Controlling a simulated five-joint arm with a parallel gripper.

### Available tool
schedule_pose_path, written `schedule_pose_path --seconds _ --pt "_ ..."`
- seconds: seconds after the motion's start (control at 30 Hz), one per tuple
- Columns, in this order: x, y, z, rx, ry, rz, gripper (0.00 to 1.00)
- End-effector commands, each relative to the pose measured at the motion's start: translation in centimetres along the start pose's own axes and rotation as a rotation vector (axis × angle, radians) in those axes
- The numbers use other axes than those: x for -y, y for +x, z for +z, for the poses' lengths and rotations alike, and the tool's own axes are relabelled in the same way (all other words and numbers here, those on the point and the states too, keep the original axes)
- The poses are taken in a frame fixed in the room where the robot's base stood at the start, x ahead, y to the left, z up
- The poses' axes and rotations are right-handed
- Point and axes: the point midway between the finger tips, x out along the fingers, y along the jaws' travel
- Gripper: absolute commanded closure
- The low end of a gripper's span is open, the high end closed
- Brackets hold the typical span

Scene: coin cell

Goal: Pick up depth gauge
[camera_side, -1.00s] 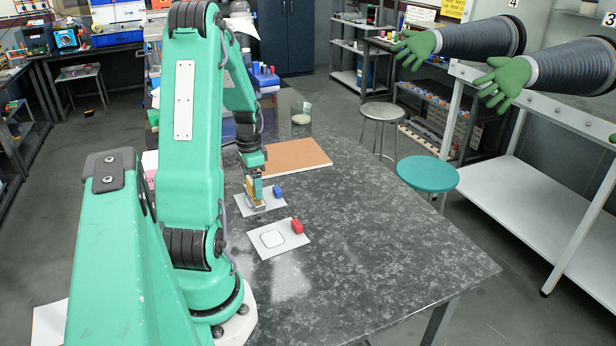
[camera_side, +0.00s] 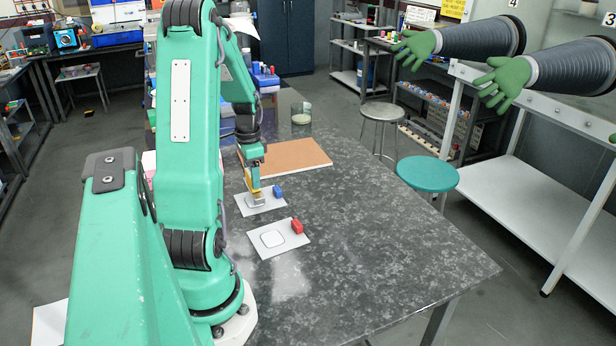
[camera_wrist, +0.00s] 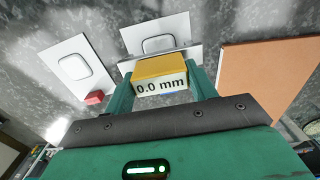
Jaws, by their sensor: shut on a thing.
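The depth gauge (camera_wrist: 161,72) is a small block with a yellow top, a white face reading "0.0 mm" and a grey bar along its far side. My gripper (camera_wrist: 160,88) is shut on it, with one green finger against each end. In the side view my gripper (camera_side: 255,190) points down over the far white card, and the gauge's grey foot (camera_side: 257,199) shows below the fingers. I cannot tell whether the foot touches the card.
The far white card (camera_side: 245,211) has a blue block (camera_side: 278,191) on it. A nearer white card (camera_side: 257,250) has a rounded-square outline and a red block (camera_side: 297,226). A brown board (camera_side: 295,154) lies behind. The table's right half is clear.

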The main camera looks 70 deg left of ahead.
Motion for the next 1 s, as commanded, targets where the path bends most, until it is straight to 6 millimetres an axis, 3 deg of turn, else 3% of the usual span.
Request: schedule_pose_path --seconds 0.1,0.6,1.0 --pt "0.1 -2.0 -0.1 -0.003 0.000 -0.006 0.76" --pt "-7.6 -6.9 -4.4 -0.003 0.005 -0.003 0.76" --pt "-10.1 -8.6 -5.7 -0.001 0.001 -0.002 0.76"
